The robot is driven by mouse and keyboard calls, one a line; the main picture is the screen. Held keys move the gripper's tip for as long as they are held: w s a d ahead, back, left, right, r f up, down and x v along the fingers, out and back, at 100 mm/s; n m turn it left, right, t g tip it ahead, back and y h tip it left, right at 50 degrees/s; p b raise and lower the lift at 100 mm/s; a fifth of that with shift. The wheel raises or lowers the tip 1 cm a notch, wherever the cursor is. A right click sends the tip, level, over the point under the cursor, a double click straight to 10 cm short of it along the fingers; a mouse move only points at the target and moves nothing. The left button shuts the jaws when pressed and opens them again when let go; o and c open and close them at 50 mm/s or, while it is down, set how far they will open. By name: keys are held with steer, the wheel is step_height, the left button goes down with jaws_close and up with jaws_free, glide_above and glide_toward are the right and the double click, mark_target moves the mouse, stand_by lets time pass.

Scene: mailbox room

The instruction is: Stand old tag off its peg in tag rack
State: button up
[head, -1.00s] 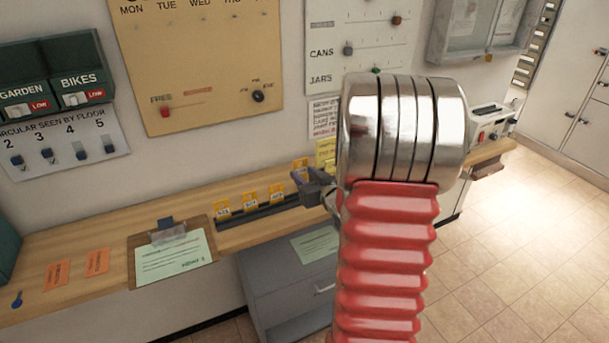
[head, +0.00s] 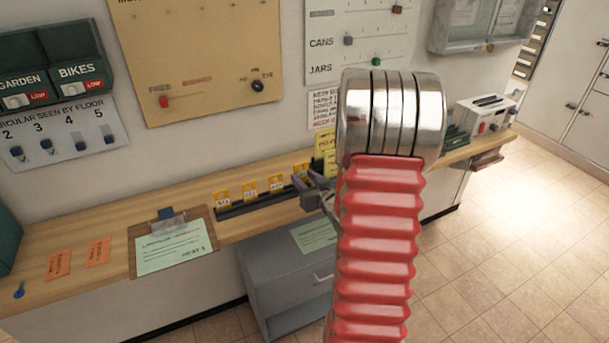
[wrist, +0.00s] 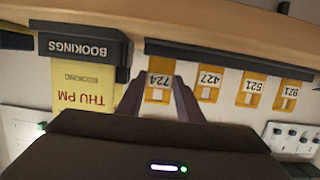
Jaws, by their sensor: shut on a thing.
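My gripper (head: 306,184) is at the right end of the dark tag rack (head: 232,212) on the wooden counter. It is shut on a yellow-orange tag (wrist: 158,95) with a white number label, between its two fingers in the wrist view. The wrist picture is upside down. The held tag's lower end is close to or in the rack's dark strip (wrist: 235,63); I cannot tell whether it is seated. Several similar tags stand in the rack beside it, the nearest being a yellow tag (wrist: 209,82). My arm hides the counter just right of the gripper.
A dark bookings holder (wrist: 84,48) with a yellow card (wrist: 78,85) stands close beside the held tag. A clipboard (head: 139,272) and two orange slips (head: 98,251) lie on the counter at the left. A grey cabinet (head: 285,285) stands below.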

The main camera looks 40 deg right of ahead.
steer(key=shift+f, duration=0.45)
stand_by(0.3)
steer(key=o, duration=1.2)
steer(key=shift+s, duration=0.1)
